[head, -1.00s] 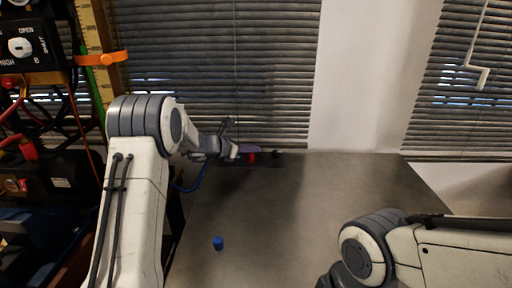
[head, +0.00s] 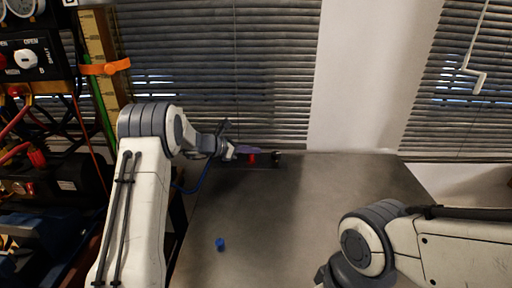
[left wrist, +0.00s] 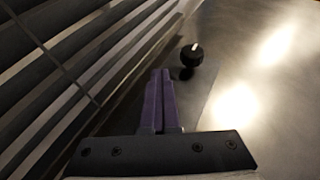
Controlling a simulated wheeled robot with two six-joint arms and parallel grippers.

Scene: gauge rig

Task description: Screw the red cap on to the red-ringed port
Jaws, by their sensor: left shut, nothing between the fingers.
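My left gripper (head: 250,150) has slim purple fingers and is at the far edge of the grey table. In the left wrist view its fingers (left wrist: 160,100) lie together with nothing between them. A small red thing (head: 252,159) shows right by the fingertips in the head view; I cannot tell whether it is the red cap or the red-ringed port. It does not show in the left wrist view. My right arm comes in at the lower right, but its gripper is out of view.
A black knob-like piece (head: 278,158) stands right of the red thing; a black piece with a pale stem (left wrist: 192,55) shows in the wrist view. A blue cap (head: 220,244) sits at the table's front left. Window blinds (head: 220,70) rise close behind. The table's middle (head: 310,210) is clear.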

